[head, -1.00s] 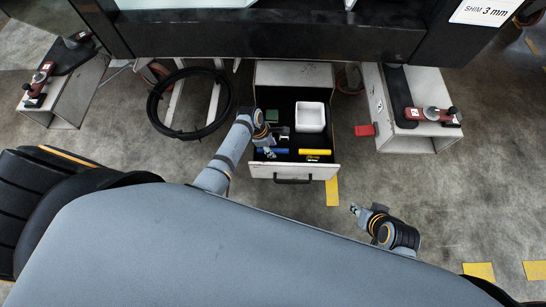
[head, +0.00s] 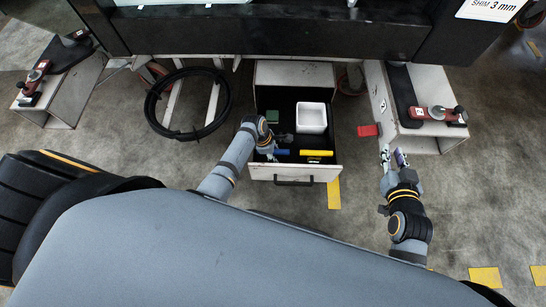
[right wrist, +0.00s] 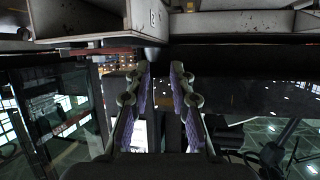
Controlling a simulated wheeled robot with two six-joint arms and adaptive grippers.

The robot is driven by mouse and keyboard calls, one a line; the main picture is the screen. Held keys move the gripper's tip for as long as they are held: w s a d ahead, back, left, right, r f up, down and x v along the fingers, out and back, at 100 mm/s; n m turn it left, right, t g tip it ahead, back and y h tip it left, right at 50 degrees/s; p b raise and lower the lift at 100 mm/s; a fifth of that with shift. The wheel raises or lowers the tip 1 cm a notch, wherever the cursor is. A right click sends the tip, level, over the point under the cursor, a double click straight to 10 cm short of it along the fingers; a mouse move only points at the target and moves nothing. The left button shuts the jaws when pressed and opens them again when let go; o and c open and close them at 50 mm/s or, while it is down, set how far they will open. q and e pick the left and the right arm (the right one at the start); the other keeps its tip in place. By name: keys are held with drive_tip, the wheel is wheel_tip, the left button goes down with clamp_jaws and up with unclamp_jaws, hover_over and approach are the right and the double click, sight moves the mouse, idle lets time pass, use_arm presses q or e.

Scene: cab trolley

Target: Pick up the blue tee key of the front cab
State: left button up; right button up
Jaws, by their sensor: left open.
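A blue handle (head: 282,152), which looks like the blue tee key, lies in the front part of the open drawer (head: 260,172). Its left end is hidden by my left gripper (head: 269,155). My left gripper is open at the drawer's left front, over or beside the blue handle; I cannot tell whether it touches it. My right gripper (head: 393,157) is outside the drawer to the right, beside the white box-shaped stand. In the right wrist view my right gripper (right wrist: 163,75) has its two fingers apart with nothing between them.
The drawer also holds a white tray (head: 312,118), a yellow tool (head: 317,153), a green block (head: 273,116) and a dark grey item. A red tab (head: 368,130) sticks out near the right stand (head: 390,105). A black hose coil (head: 153,105) is left of the drawer.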

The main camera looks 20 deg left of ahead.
use_arm(q)
drive_tip(key=shift+b+x, duration=0.5)
drive_tip(key=shift+x, duration=0.35)
clamp_jaws()
use_arm(e)
drive_tip(key=w+r+t, duration=0.3)
drive_tip(key=r+t, duration=0.2)
drive_tip(key=r, duration=0.5)
drive_tip(key=shift+d+r, duration=0.2)
drive_tip(key=shift+r, duration=0.1)
drive_tip(key=shift+w, duration=0.1)
